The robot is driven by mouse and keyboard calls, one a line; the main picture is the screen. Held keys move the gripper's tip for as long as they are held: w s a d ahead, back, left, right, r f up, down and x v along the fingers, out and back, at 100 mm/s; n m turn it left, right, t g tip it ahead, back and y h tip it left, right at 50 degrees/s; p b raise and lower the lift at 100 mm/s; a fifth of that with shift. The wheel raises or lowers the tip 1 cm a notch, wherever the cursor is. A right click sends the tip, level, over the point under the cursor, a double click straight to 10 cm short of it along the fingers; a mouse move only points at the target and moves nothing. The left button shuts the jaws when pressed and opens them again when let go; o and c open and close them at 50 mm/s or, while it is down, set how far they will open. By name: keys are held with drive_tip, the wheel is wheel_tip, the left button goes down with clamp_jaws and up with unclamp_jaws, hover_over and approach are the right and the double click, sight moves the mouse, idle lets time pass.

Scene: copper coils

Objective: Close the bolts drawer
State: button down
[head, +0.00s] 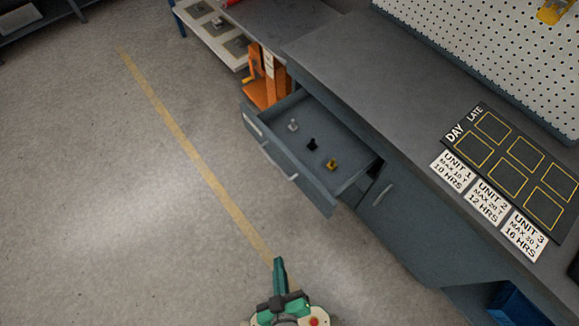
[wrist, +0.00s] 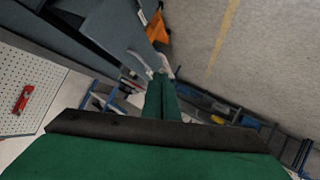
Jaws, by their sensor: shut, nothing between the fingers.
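The bolts drawer (head: 318,192) is pulled open from the grey workbench in the head view. Its front has a pale bar handle (head: 280,162) and a pale label at the far end. Several small bolts (head: 312,144) in silver, black and brass lie on its floor. My green gripper (head: 279,262) is shut and empty over the floor, apart from the drawer front and nearer to me. In the wrist view the shut fingers (wrist: 160,82) point toward a grey panel and a pale curved handle; whether they touch it I cannot tell.
A closed cabinet front (head: 400,205) is beside the drawer. An orange object (head: 268,88) stands past the drawer. The floor (head: 120,200) to the left is clear.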

drive_tip(key=w+f+n+g+h, duration=0.1)
drive_tip(key=w+f+n+g, duration=0.2)
drive_tip(key=f+n, duration=0.75)
drive_tip(key=n+t+h, duration=0.1)
drive_tip(key=n+h, duration=0.8)
drive_tip(key=h, duration=0.5)
approach(297, 168)
drive_tip(key=x, duration=0.6)
drive_tip(key=shift+w+d, duration=0.1)
drive_tip(key=shift+d, duration=0.1)
drive_tip(key=shift+w, duration=0.15)
